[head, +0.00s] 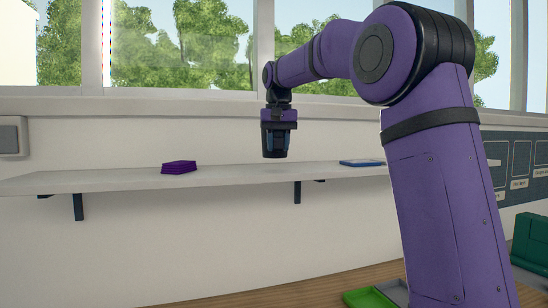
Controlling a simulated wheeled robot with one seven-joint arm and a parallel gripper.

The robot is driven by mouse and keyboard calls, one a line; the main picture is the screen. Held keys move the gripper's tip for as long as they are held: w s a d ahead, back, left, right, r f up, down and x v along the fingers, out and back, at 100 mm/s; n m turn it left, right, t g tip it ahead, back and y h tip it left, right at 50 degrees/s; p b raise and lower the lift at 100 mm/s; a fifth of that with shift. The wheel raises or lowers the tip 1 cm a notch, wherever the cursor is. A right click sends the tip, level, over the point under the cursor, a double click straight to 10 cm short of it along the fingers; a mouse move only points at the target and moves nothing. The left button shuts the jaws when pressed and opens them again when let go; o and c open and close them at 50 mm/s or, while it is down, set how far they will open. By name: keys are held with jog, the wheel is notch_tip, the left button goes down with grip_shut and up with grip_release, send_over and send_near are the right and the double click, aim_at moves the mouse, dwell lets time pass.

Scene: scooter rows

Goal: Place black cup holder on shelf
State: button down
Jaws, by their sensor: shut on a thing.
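My gripper (278,120) points straight down from the end of my purple arm. It is shut on the black cup holder (275,150), a dark, upright, slightly tapered piece with a bluish tint at its sides. The white shelf (105,180) runs along the wall. The cup holder shows in front of the shelf's right half, with its bottom a little above the shelf's front edge in the picture. I cannot tell whether it touches the shelf or hangs over it.
A stack of purple pieces (179,167) sits on the shelf left of the cup holder. A flat blue item (362,163) lies on the shelf to the right. The shelf between them looks clear. A green tray (368,298) and a dark green object (530,243) are at lower right.

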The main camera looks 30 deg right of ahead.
aim_at(273, 157)
jog(key=w, duration=0.2)
jog(key=w+d, duration=0.1)
jog(key=w, duration=0.1)
jog(key=shift+w+f, duration=0.2)
jog(key=shift+w, duration=0.05)
jog(key=shift+f, duration=1.75)
jog(key=shift+f, duration=0.15)
jog(key=c, duration=0.8)
grip_release()
jog(key=r, duration=0.4)
jog(key=s+r, duration=0.1)
jog(key=r, duration=0.7)
jog(key=shift+s+a+r, duration=0.1)
jog(key=shift+s+a, duration=0.05)
jog(key=shift+a, duration=0.2)
jog(key=shift+s, duration=0.1)
